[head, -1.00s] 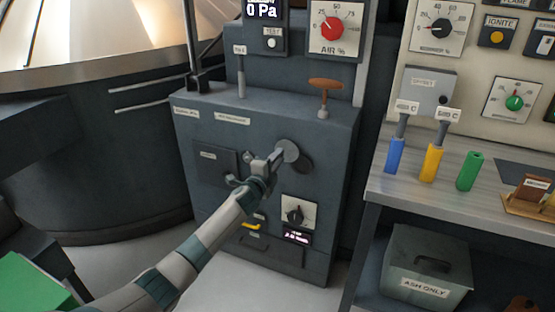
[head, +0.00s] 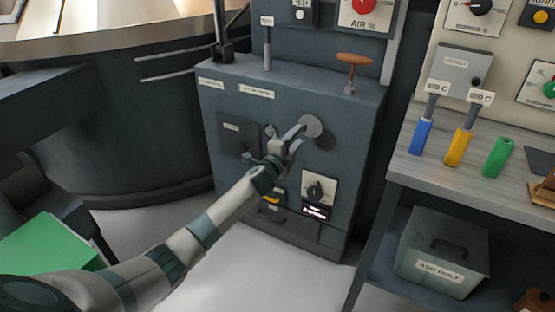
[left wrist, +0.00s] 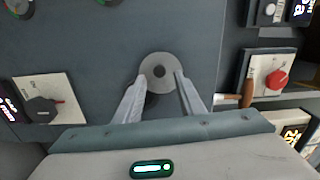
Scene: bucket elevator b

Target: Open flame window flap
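The flame window flap looks to be the round grey disc (head: 312,125) on the front of the dark grey cabinet (head: 345,205). A dark round part (head: 326,140) shows from behind its lower right. My left gripper (head: 284,131) is in front of the cabinet, just left of the disc in the head view. In the left wrist view the disc (left wrist: 159,72) shows between and beyond the tips of my left gripper (left wrist: 161,76). The fingers are apart; whether they touch the disc I cannot tell. My right gripper is not in view.
An orange-brown T-handle (head: 354,60) stands on the cabinet top. A black knob (head: 315,190) is below the disc. A workbench (head: 405,172) with blue, yellow and green cylinders is to the right, with an ash box (head: 445,235) beneath it.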

